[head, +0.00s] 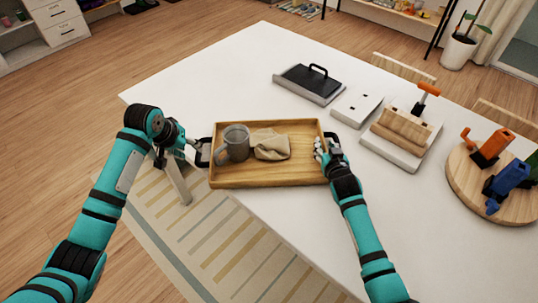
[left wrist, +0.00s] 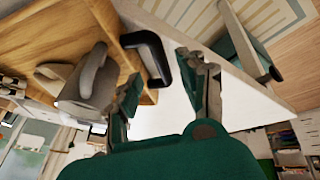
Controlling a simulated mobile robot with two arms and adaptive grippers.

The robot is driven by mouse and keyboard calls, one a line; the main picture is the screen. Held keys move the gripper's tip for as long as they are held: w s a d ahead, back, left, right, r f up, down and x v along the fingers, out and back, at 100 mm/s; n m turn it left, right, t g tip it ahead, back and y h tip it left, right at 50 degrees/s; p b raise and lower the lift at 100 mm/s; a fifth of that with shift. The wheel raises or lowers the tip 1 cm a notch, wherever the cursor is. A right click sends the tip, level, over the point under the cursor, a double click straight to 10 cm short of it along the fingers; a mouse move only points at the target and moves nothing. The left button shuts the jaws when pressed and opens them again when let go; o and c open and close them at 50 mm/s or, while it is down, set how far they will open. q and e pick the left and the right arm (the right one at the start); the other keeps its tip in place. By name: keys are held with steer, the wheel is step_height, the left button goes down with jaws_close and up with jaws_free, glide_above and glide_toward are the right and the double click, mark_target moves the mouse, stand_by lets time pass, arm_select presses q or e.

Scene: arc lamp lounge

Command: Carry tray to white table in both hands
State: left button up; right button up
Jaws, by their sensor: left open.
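The wooden tray (head: 280,175) is over the white table (head: 215,90) near its front left edge, with its lower left corner past that edge. I cannot tell whether it rests on the top. It holds a grey mug (head: 236,141) and a folded beige cloth (head: 271,145). My left gripper (head: 194,150) is open beside the black left handle (head: 203,153). In the left wrist view, the handle (left wrist: 153,58) lies near the spread fingertips (left wrist: 165,75). My right gripper (head: 322,150) is at the tray's right end; its fingers hide most of that handle.
Behind the tray are a grey board with a black handle (head: 310,80), a white plate (head: 356,105) and a board with a wooden block (head: 402,132). A round wooden board (head: 490,190) with orange and blue tools is at right. A striped rug (head: 190,225) lies below.

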steer(key=v, duration=1.2)
arm_select(q)
steer(key=v, duration=0.6)
